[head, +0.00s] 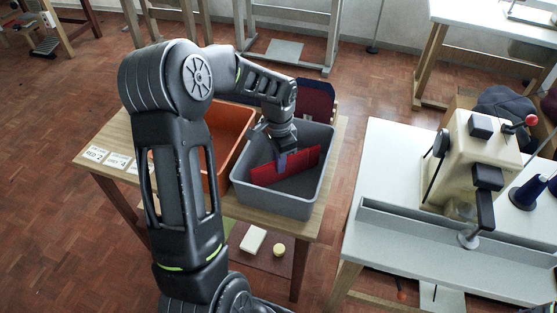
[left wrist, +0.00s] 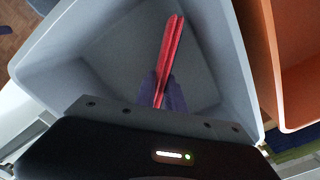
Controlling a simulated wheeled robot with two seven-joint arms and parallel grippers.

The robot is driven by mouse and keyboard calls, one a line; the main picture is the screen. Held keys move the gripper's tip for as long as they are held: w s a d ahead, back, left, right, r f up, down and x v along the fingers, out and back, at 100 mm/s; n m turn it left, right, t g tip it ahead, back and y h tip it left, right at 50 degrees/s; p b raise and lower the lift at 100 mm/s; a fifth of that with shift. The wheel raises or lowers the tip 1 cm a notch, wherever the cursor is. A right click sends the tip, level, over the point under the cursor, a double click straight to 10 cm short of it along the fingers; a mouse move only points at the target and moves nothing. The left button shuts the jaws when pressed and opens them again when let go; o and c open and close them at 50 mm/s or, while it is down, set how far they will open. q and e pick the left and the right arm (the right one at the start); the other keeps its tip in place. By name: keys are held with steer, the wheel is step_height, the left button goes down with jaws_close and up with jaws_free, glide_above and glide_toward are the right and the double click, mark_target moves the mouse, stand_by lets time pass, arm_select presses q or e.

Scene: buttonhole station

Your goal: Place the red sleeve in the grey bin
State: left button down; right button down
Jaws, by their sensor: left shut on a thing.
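The red sleeve (head: 288,167) is a flat red panel, seen inside the opening of the grey bin (head: 273,206) on the wooden table. My left gripper (head: 281,163) points down into the bin and is shut on the sleeve. In the left wrist view the sleeve (left wrist: 172,50) shows edge-on between the dark fingers (left wrist: 162,92), with the walls of the grey bin (left wrist: 75,45) around it. I cannot tell whether the sleeve touches the bin floor. My right gripper is not in view.
An orange bin (head: 226,125) stands just left of the grey bin, partly behind my left arm. Dark blue and red pieces (head: 316,98) lie behind the grey bin. White cards (head: 107,157) lie at the table's left. A sewing machine (head: 470,155) stands on the white table at right.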

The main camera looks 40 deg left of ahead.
arm_select(q)
steer(key=c, duration=1.4)
jaws_free()
steer(key=shift+r, duration=0.15)
step_height(320, 180, up, 12)
